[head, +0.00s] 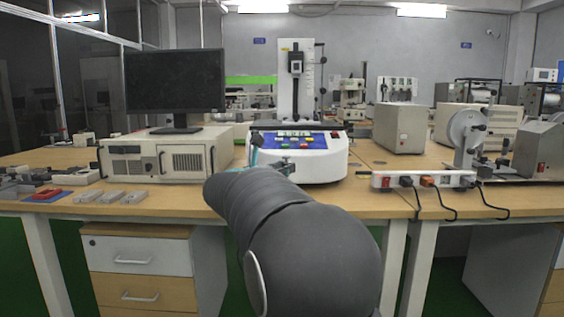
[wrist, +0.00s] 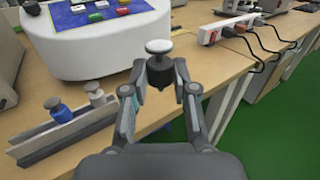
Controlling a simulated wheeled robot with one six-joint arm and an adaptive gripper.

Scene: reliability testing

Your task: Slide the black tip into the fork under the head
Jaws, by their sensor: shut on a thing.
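The black tip (wrist: 160,78), a short dark piece with a pale metal disc and neck on top, is upright between the fingers of my gripper (wrist: 159,88) in the wrist view. My gripper is shut on it, above the wooden table, near the front of the test machine. The test machine has a rounded white base (head: 325,165), a tall column and a dark head (head: 296,62) in the head view. The fork under the head cannot be made out. In the head view my arm hides the black tip and most of my gripper.
A grey rack (wrist: 65,136) with a blue tip (wrist: 60,112) and a grey tip (wrist: 96,95) stands left of my gripper. A power strip (head: 423,180) with cables lies right of the machine. A monitor (head: 173,82) stands on a beige case (head: 165,155) at left.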

